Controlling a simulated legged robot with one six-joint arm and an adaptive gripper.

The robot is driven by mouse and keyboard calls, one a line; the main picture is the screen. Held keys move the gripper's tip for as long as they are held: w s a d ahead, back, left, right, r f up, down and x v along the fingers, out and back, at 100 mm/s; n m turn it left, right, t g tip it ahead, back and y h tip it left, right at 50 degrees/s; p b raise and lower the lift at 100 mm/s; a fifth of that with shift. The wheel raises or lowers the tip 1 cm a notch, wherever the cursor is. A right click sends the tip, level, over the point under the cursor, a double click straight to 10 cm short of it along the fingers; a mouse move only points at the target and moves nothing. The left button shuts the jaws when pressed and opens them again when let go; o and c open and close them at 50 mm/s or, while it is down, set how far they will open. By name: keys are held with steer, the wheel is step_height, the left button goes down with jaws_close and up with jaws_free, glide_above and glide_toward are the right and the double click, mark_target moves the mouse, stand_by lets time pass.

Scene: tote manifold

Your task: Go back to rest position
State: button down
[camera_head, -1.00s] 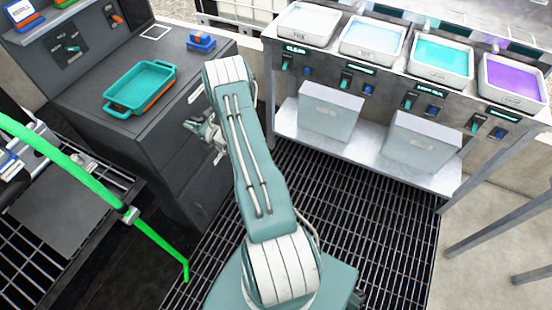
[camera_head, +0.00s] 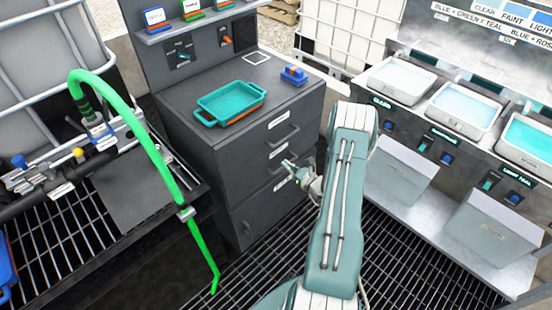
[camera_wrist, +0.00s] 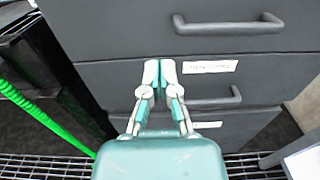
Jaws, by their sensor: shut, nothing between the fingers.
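My gripper (camera_head: 293,166) hangs in front of the dark grey drawer cabinet (camera_head: 262,190), left of my teal arm in the head view. In the wrist view my gripper (camera_wrist: 159,68) points at the drawer fronts (camera_wrist: 110,84), its fingertips together with nothing between them. I cannot tell the exact gap to the drawer fronts. The drawers look closed. My arm is folded above the grated floor and hides part of the cabinet's right side.
A teal tray (camera_head: 230,102) and a small blue-orange item (camera_head: 293,76) sit on the cabinet top. A green hose (camera_head: 165,170) hangs at left beside pipe fittings (camera_head: 90,150). A metal bench (camera_head: 430,208) with liquid-filled trays stands at right. Grated floor (camera_head: 400,262) lies between.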

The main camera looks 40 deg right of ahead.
steer(key=s+a+r+n+g+y, duration=0.2)
steer(key=a+r+n+g+y, duration=0.9)
steer(key=a+r+n, duration=1.1)
steer(key=s+a+r+n+h, duration=0.5)
steer(key=s+r+n+h, duration=0.1)
steer(key=s, duration=0.3)
steer(key=s+a+r+n+g+h, duration=0.1)
steer(key=s+a+r+n+h, duration=0.4)
steer(key=s, duration=0.4)
step_height(320, 180, up, 2)
steer(key=shift+s+r+n+h, duration=0.3)
steer(key=shift+n+h, duration=0.5)
steer(key=shift+n, duration=0.3)
